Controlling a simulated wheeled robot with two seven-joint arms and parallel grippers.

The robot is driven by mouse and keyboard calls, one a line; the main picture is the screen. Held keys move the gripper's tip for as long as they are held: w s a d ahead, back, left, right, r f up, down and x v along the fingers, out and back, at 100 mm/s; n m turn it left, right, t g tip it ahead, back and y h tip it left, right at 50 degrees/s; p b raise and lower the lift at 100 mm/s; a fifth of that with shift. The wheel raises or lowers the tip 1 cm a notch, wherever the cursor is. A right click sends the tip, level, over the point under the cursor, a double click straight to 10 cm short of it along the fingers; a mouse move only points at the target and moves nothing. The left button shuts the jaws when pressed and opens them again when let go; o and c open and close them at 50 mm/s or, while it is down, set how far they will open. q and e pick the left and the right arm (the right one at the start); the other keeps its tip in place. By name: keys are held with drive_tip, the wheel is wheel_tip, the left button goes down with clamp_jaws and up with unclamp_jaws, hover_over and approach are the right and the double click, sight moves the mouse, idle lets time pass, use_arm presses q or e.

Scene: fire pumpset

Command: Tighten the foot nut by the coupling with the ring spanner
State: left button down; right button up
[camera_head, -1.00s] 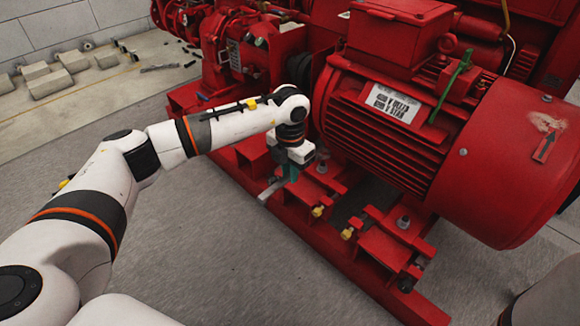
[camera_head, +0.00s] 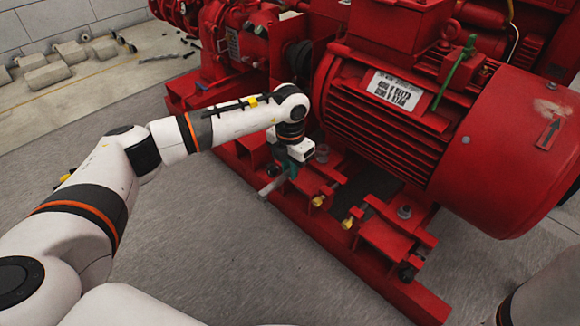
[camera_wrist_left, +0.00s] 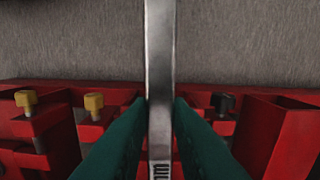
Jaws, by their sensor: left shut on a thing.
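My left gripper (camera_head: 289,170), with teal fingers, is shut on the ring spanner (camera_head: 272,186). It is over the red base frame beside the motor's near foot. In the left wrist view the spanner's steel shaft (camera_wrist_left: 160,60) runs upright between the teal fingers (camera_wrist_left: 160,115). The spanner's ring ends are not clearly seen, so I cannot tell whether one sits on a nut. A grey foot nut (camera_head: 322,152) shows just right of the gripper. Another foot nut (camera_head: 404,212) is farther right. The dark coupling (camera_head: 297,56) is behind my wrist. My right gripper is not in view.
The red motor (camera_head: 400,120) stands close right of my wrist. Brass-coloured bolts (camera_head: 347,223) stick out along the base frame (camera_head: 395,290). Grey floor (camera_head: 210,240) in front is clear. Concrete blocks (camera_head: 48,75) lie at the back left.

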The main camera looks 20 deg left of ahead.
use_arm(q)
drive_tip(key=shift+f+b, duration=0.55)
drive_tip(key=shift+f, duration=0.7)
drive_tip(key=shift+w+a, duration=0.1)
drive_tip(key=w+a+m+b, duration=0.5)
drive_tip(key=w+a+m, duration=0.4)
drive_tip(key=m, duration=0.3)
drive_tip(key=shift+w, duration=0.75)
idle(0.5)
drive_tip(key=shift+s+p, duration=0.15)
drive_tip(key=shift+p, duration=0.25)
idle(0.5)
drive_tip(key=shift+s+p, duration=0.15)
drive_tip(key=shift+p, duration=0.25)
